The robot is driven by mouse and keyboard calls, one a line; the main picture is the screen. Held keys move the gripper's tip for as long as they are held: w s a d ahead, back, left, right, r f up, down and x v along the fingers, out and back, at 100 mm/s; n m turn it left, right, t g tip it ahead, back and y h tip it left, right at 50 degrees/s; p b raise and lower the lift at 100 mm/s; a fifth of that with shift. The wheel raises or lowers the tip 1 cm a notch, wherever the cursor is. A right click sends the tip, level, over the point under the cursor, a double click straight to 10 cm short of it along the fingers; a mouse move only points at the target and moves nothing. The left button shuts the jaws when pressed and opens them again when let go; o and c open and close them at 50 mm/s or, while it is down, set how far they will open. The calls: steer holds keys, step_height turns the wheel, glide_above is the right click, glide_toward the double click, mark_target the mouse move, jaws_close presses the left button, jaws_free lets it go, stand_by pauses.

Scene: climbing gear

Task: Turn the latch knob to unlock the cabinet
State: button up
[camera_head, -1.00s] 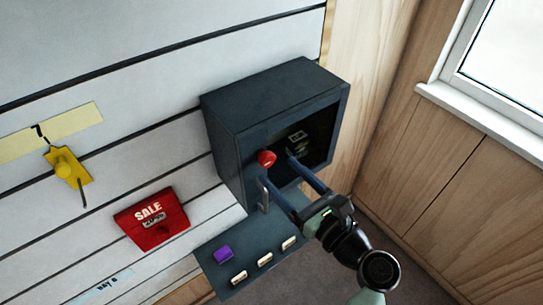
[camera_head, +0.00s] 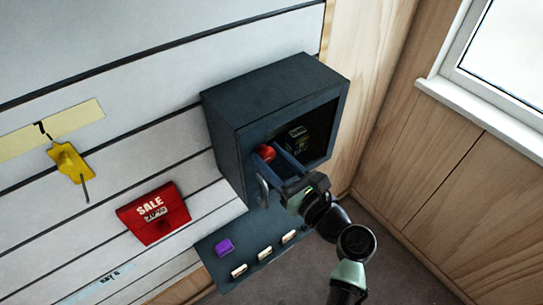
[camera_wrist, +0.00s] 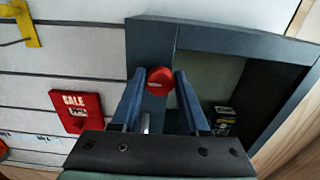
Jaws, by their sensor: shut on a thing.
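The dark blue cabinet (camera_head: 222,140) is mounted on the white slatted wall, and its front has a dark window. The red latch knob (camera_head: 266,153) sits on the left part of the cabinet front, above a metal handle (camera_head: 262,190). My gripper (camera_head: 275,150) is at the knob with its two blue fingers closed on it. In the wrist view the red knob (camera_wrist: 160,76) shows between the tips of my gripper (camera_wrist: 159,78). The cabinet door looks closed.
A small dark box (camera_head: 298,138) shows inside the cabinet. A red SALE sign (camera_head: 154,212) and a yellow piece (camera_head: 69,162) are on the wall to the left.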

jaws_close()
steer(key=shift+n, duration=0.3)
steer(key=n+b, duration=0.2)
steer(key=shift+f+n, duration=0.15)
steer(key=shift+n, duration=0.15)
steer(key=n+b, duration=0.3)
steer(key=n, duration=0.2)
steer(key=shift+s+f+b, duration=0.1)
steer(key=shift+f+b, duration=0.05)
steer(key=shift+b, duration=0.15)
steer(key=n+b, duration=0.4)
steer(key=n, duration=0.1)
steer(key=shift+a+n, duration=0.1)
steer(key=shift+n, duration=0.3)
steer(key=shift+n+b, duration=1.8)
steer(key=shift+n, duration=0.1)
